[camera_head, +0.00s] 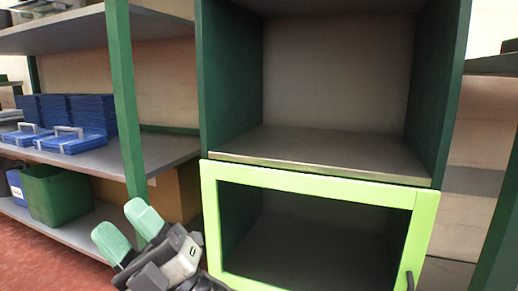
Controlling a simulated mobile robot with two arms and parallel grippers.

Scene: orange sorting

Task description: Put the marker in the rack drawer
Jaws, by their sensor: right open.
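My right gripper (128,231) is at the lower left of centre in the head view. Its two pale green fingers are spread apart and nothing shows between them. It is in front of the rack, just left of a light green framed front (310,178) with a dark see-through panel. This front seems closed and has a dark handle (409,281) at its lower right. I cannot tell whether it is the rack drawer. No marker is in view, and my left gripper is not in view.
An empty open compartment with a grey shelf (320,150) is above the green front. A green post (125,100) stands left of it. On the left shelves are blue cases (70,141), a green bin (56,194) and a cardboard box (170,195). Red floor (40,260) shows at lower left.

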